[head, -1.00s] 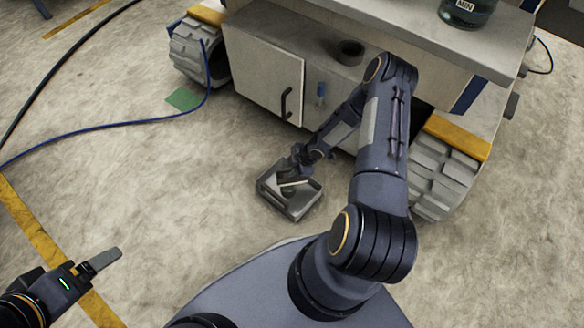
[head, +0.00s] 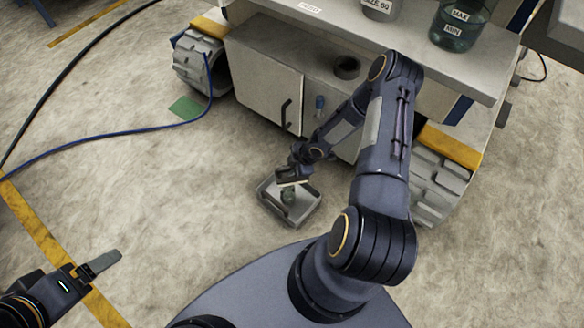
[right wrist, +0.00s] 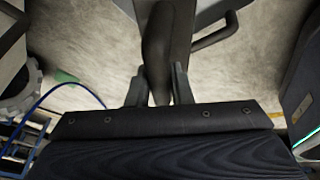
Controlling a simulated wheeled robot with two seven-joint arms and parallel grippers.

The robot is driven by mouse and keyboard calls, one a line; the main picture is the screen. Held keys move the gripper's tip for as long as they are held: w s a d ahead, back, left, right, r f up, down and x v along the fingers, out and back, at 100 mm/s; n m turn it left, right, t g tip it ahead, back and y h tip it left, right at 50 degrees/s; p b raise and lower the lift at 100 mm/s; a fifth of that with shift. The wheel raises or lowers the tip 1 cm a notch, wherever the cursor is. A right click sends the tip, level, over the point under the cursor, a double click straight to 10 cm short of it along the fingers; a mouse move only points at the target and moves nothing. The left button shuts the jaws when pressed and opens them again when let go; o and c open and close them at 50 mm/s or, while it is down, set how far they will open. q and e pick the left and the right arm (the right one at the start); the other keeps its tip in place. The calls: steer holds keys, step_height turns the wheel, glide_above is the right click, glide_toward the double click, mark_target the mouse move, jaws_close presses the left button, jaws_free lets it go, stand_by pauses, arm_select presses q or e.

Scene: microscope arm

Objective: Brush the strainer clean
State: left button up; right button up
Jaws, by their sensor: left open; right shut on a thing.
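My right gripper (head: 292,174) is low over a shallow grey metal tray (head: 311,212) on the floor. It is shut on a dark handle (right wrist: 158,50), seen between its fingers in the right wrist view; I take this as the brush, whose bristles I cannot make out. A small grey-green thing (head: 288,196) is in the tray just below the gripper, partly hidden; I cannot tell whether it is the strainer or part of the brush. My left gripper (head: 100,265) is open and empty over bare floor at the lower left.
A wheeled cabinet (head: 265,85) with a door handle stands behind the tray. A dark ring-shaped thing (head: 346,67) is on its lower shelf, and a labelled jar (head: 462,25) is on top. A blue cable (head: 110,134) crosses the floor at left. The floor around the tray is clear.

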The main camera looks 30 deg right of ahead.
mark_target(287, 177)
stand_by(0.3)
steer(key=b+x, duration=0.2)
steer(key=s+b+x, duration=0.1)
steer(key=x, duration=0.1)
steer(key=b+x, duration=0.2)
steer(key=shift+s+d+f+b, duration=0.15)
steer(key=shift+f+b, duration=0.15)
steer(key=shift+f, duration=0.25)
steer(key=shift+f+b, duration=0.35)
stand_by(0.9)
steer(key=shift+s+d, duration=0.2)
steer(key=shift+d, duration=0.5)
steer(key=shift+w+a+f+b, duration=0.15)
steer(key=shift+a+b, duration=0.1)
steer(key=shift+a, duration=0.25)
steer(key=shift+w+a+r+b, duration=0.15)
steer(key=shift+a+b, duration=0.15)
steer(key=shift+a, duration=0.15)
steer(key=shift+w+a+f+b, duration=0.15)
steer(key=shift+a+b, duration=0.1)
steer(key=shift+a, duration=0.25)
